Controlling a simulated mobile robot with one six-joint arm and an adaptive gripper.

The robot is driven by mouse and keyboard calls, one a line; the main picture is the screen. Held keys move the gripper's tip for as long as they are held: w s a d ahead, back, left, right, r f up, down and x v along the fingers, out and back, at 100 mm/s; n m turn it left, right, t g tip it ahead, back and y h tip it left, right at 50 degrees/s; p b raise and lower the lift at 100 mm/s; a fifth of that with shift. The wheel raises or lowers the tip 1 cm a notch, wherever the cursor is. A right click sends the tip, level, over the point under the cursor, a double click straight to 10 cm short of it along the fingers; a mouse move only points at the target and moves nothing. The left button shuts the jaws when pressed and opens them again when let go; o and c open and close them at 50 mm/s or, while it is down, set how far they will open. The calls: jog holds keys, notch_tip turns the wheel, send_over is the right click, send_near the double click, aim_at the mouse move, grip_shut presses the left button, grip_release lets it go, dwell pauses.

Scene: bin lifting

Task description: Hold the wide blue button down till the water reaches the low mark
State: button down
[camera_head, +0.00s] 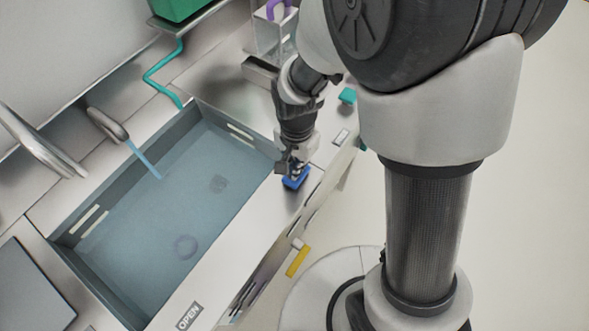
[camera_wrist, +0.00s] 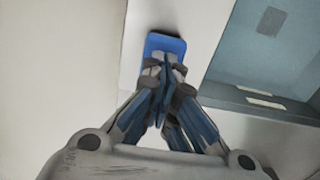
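The wide blue button (camera_head: 297,182) sits on the metal counter's front edge, right of the basin. It also shows in the wrist view (camera_wrist: 165,43), with my fingertips over its near part. My gripper (camera_head: 290,170) points down at the button with its fingers together (camera_wrist: 165,64). The tips look in contact with it; how far it is pressed I cannot tell. Water (camera_head: 165,205) stands in the grey-blue basin (camera_head: 85,262), and a stream (camera_head: 146,164) runs in from the spout (camera_head: 107,124). I cannot make out which marking is the low mark.
A dark ring (camera_head: 185,247) shows inside the basin. An OPEN label (camera_head: 188,316) is on the front rim. A yellow piece (camera_head: 297,261) is below the counter edge.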

notch_tip(320, 180, up, 7)
jog(key=p, duration=0.5)
jog(key=shift+p, duration=0.4)
